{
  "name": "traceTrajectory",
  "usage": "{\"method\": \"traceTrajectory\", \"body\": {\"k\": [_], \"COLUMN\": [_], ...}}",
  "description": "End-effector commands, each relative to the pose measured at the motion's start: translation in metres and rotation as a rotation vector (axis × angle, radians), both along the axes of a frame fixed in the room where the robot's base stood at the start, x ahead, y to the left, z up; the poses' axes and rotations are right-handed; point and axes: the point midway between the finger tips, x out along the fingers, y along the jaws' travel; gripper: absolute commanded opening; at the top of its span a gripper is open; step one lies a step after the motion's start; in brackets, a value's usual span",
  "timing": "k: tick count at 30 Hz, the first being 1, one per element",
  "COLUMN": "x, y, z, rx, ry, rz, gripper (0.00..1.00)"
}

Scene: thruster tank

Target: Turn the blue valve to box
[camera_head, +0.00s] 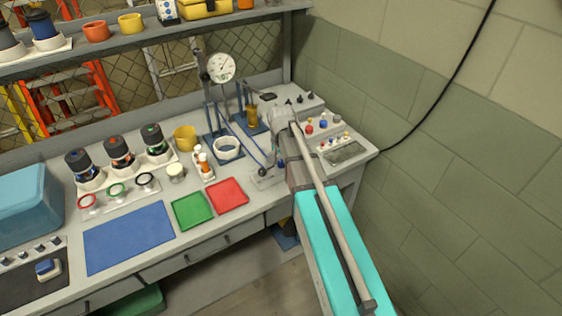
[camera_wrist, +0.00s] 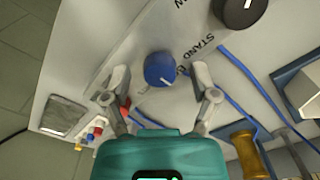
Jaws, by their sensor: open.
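The blue valve (camera_wrist: 159,68) is a round knob on a pale plate in the wrist view. A white mark shows on its lower side. Printed lettering next to it reads "STAND", with another word partly covered by my finger. My gripper (camera_wrist: 161,84) is open, one finger on either side of the knob; I cannot tell whether either finger touches it. In the head view the valve (camera_head: 281,164) is a small blue spot on the bench beside my arm, and my arm hides the gripper's fingers.
A black knob (camera_wrist: 240,9) sits on the same plate. A control box with coloured buttons (camera_head: 323,122) stands right of my arm. A dial gauge (camera_head: 221,67), a red tray (camera_head: 227,195) and a green tray (camera_head: 192,210) are to the left. A block wall rises at right.

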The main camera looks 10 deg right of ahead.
Motion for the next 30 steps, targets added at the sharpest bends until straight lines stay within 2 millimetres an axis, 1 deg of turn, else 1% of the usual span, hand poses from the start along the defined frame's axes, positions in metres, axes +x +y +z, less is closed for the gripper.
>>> {"method": "traceTrajectory", "body": {"k": [8,9,30], "x": [0.0,0.0,0.0], "y": [0.0,0.0,0.0], "z": [0.0,0.006,0.066], "rx": [0.0,0.0,0.0], "ry": [0.0,0.0,0.0], "rz": [0.075,0.075,0.073], "gripper": [0.77,0.77,0.77]}}
